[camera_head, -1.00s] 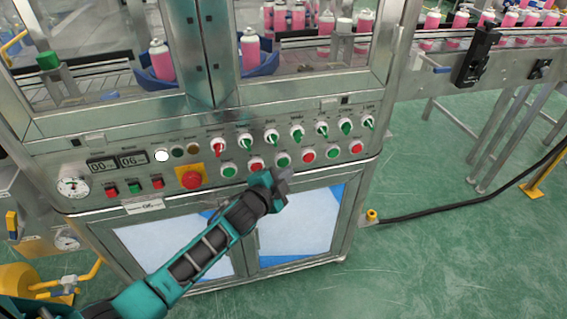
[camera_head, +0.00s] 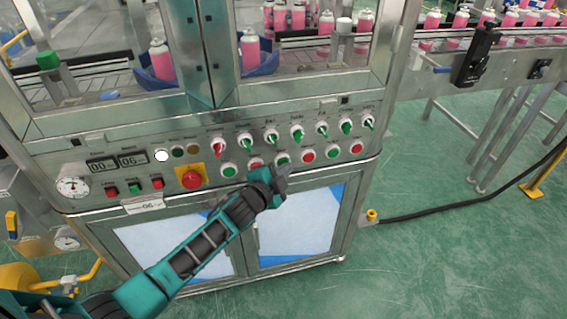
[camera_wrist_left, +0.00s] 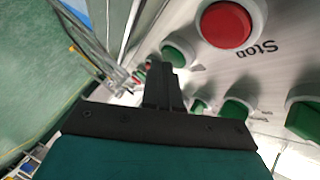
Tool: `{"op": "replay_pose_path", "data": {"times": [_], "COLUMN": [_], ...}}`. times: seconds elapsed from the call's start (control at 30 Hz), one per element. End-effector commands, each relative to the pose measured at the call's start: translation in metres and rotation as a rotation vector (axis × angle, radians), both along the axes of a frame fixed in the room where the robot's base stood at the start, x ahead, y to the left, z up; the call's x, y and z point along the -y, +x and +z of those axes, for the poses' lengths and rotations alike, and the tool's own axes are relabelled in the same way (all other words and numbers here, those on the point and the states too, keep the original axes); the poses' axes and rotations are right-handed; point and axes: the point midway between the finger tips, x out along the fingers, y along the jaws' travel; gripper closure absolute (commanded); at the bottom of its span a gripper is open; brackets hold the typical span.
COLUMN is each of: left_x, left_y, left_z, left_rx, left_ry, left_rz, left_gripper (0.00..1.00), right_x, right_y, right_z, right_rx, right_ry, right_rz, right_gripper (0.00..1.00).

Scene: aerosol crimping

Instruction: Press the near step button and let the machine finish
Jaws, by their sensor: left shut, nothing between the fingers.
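The crimping machine's control panel (camera_head: 110,192) carries a lower row of green and red push buttons. My left gripper (camera_head: 284,172) is shut and empty, just in front of that row. Its tip is close below a green button (camera_head: 282,159), third from the left in the row; I cannot tell whether they touch. In the left wrist view the shut fingers (camera_wrist_left: 163,75) point at the panel beside a green button (camera_wrist_left: 180,52), with a red button labelled Stop (camera_wrist_left: 228,24) nearby. The labels are too small to tell which is the near step button. My right gripper is not in view.
A red emergency knob on a yellow plate (camera_head: 191,178) is left of the gripper. Selector switches (camera_head: 271,138) sit above the buttons. Pink cans (camera_head: 162,62) stand behind the guard. The green floor (camera_head: 440,260) to the right is mostly clear, with a black cable (camera_head: 450,207).

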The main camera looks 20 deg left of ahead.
Motion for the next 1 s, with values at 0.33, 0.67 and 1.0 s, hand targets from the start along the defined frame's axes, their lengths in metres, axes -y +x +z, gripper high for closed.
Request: {"op": "replay_pose_path", "data": {"times": [0.33, 0.67, 1.0], "left_x": [-0.003, -0.002, 0.006], "left_y": [0.004, 0.003, -0.010], "left_z": [0.000, 0.000, 0.001], "left_rx": [0.000, 0.000, 0.000], "left_ry": [0.001, 0.000, -0.001], "left_rz": [0.000, 0.001, 0.000], "left_gripper": [1.00, 1.00, 1.00], "right_x": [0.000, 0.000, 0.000], "right_y": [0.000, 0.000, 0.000], "right_z": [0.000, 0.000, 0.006], "right_rx": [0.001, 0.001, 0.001], "right_ry": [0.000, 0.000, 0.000], "right_rz": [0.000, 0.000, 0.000], "right_gripper": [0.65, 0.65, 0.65]}}
